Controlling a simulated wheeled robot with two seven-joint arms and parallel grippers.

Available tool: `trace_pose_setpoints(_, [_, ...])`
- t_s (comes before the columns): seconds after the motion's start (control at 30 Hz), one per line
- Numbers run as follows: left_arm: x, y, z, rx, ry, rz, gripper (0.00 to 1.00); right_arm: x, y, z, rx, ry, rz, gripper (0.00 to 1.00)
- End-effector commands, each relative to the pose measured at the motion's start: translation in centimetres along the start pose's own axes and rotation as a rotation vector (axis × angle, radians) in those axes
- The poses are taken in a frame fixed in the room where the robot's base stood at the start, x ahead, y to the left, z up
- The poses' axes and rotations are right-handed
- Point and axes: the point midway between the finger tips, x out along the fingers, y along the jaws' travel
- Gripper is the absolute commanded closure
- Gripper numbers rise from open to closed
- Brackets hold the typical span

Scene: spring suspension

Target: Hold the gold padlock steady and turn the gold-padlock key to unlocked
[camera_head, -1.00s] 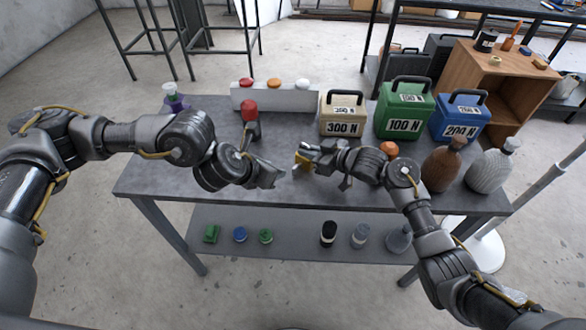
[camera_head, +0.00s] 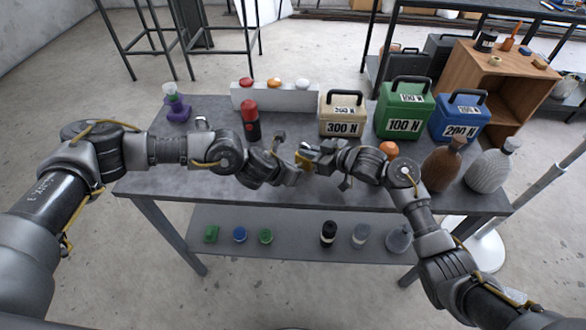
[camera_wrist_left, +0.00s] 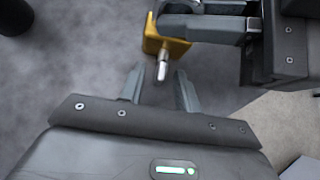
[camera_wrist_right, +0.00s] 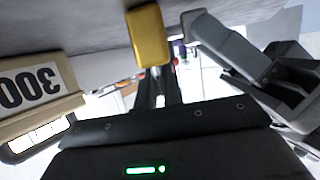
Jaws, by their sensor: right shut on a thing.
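The gold padlock (camera_head: 303,161) is held over the middle of the table. My right gripper (camera_head: 313,157) is shut on it from the right; the padlock body also shows at the top of the right wrist view (camera_wrist_right: 148,36). In the left wrist view the padlock (camera_wrist_left: 164,41) has a silver key (camera_wrist_left: 162,71) sticking out towards my left gripper. My left gripper (camera_wrist_left: 161,82) is open, its fingers one on each side of the key's line, with visible gaps to the key. I cannot tell the key's turn angle.
A tan 300 N case (camera_head: 342,116), a green case (camera_head: 404,110) and a blue case (camera_head: 460,118) stand at the back right. A red-topped black bottle (camera_head: 251,122) stands just behind my left arm. A purple-based bottle (camera_head: 177,108) is at the left.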

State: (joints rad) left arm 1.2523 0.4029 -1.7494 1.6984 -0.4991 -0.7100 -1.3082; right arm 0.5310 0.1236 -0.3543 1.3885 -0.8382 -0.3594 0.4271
Motion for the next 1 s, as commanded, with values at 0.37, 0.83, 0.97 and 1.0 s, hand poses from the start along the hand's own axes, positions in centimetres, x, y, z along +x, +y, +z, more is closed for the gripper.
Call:
trace_pose_setpoints(0.37, [0.56,-0.02,0.05,0.000,-0.002,0.000,0.67,-0.02,0.05,0.01,0.000,0.000,0.001,1.00])
trace_pose_setpoints(0.83, [0.54,0.00,0.06,0.004,-0.002,0.004,1.00,-0.02,0.06,0.02,0.000,0.000,0.001,1.00])
trace_pose_setpoints(0.97, [0.56,-0.05,0.02,0.024,-0.001,0.024,1.00,-0.02,0.06,0.02,0.000,-0.001,0.001,1.00])
trace_pose_setpoints(1.0, [0.57,-0.09,0.00,0.034,0.000,0.034,1.00,-0.03,0.06,0.02,0.000,-0.001,0.001,1.00])
